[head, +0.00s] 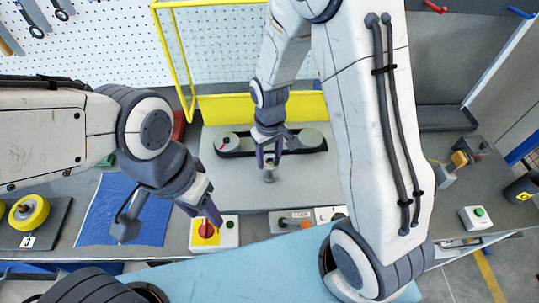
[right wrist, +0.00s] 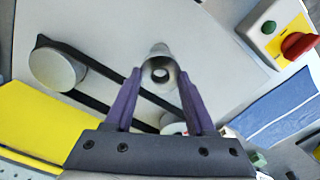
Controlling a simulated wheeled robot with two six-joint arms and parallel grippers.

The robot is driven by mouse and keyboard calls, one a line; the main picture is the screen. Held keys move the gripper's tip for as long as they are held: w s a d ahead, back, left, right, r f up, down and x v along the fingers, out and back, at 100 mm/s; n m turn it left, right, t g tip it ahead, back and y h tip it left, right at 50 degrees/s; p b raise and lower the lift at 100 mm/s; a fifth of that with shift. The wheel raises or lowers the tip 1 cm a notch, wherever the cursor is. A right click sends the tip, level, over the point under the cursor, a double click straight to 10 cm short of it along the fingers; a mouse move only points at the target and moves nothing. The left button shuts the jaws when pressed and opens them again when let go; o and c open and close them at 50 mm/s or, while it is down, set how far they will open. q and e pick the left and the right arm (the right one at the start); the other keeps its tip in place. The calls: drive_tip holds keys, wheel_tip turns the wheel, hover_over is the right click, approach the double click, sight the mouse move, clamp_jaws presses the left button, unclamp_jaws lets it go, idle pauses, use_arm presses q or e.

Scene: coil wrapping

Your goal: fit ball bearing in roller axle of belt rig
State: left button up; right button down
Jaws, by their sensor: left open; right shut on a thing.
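The belt rig's black belt (head: 270,152) runs around two grey rollers, the left roller (head: 233,142) and the right roller (head: 308,138). The right wrist view shows the belt (right wrist: 105,80) and one roller (right wrist: 57,70); the other is mostly behind my gripper. My right gripper (head: 268,163) points down in front of the belt, shut on a small metal ring, seemingly the ball bearing (right wrist: 161,73). A pale metal post shows right behind the ring; I cannot tell whether they touch. My left gripper (head: 201,215) is open and empty above the red-knob switch box.
The switch box (head: 228,237) stands at the panel's front edge, with a blue mat (head: 95,225) left of it. A yellow guard frame (head: 225,107) stands behind the rig. A yellow wheel (head: 30,212) lies far left. A green-button box (head: 476,218) stands right.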

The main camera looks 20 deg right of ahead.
idle(0.3)
drive_tip(key=shift+f+b, duration=2.45)
drive_tip(key=shift+f, duration=1)
drive_tip(key=shift+c, duration=0.8)
unclamp_jaws()
wheel_tip(320, 180, up, 10)
drive_tip(key=shift+r+b, duration=0.25)
drive_tip(key=shift+b, duration=0.3)
